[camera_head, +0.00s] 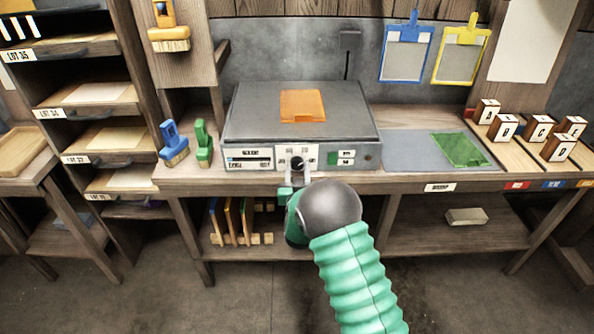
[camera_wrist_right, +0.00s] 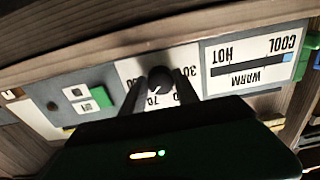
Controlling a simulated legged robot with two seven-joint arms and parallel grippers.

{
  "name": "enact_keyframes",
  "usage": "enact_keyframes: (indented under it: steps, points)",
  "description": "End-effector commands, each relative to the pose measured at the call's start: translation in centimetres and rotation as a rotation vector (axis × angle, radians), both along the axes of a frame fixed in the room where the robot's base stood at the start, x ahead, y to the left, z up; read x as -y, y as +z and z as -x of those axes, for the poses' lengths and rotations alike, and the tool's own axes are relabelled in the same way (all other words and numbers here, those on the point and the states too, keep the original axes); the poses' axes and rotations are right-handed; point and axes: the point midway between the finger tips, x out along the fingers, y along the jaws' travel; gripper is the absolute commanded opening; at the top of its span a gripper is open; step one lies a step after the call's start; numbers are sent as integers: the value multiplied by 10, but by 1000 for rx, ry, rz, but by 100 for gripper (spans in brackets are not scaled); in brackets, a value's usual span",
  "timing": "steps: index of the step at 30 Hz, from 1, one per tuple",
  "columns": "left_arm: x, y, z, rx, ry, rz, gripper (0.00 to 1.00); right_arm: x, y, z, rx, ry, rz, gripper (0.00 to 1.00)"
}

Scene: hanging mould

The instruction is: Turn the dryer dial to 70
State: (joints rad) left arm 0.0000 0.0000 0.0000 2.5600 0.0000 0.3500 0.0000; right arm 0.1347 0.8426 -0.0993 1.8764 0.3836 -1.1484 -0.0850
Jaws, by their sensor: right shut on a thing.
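The dryer (camera_head: 245,112) is a wide grey box on the bench. Its black round dial (camera_head: 297,163) sits in a white plate in the middle of the front panel. My right gripper (camera_head: 297,176) reaches it from the front and is shut on the dial. In the right wrist view, turned nearly upside down, the two fingers of the gripper (camera_wrist_right: 160,88) lie either side of the dial knob (camera_wrist_right: 160,79). Numbers including 30 and 70 show around it, partly covered. I cannot make out where the dial points. My left gripper is out of view.
An orange sheet (camera_head: 302,105) lies on the dryer. A green sheet (camera_head: 460,149) and lettered blocks (camera_head: 505,127) are to the right; blue and green tools (camera_head: 173,141) stand left.

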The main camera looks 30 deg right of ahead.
Motion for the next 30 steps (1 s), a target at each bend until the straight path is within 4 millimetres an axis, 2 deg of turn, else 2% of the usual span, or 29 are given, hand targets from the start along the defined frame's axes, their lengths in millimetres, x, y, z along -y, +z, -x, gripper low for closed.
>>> enact_keyframes:
  steps: [1,3,4,8,14,22,23,27,30]
  points:
    - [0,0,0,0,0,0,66,0,0,0,0,0,0,10]
    - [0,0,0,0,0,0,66,0,0,0,0,1,0,0]
    - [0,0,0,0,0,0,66,0,0,0,0,1,0,0]
    - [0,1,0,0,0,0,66,-1,0,0,-29,2,47,0]
    - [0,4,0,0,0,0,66,-1,1,0,-152,2,250,0]
    - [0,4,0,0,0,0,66,0,0,0,-163,2,268,0]
    - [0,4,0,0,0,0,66,0,0,0,-163,2,268,38]
    - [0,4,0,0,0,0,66,0,0,0,-163,1,267,56]
    - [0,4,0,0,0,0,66,0,0,0,-164,1,267,58]
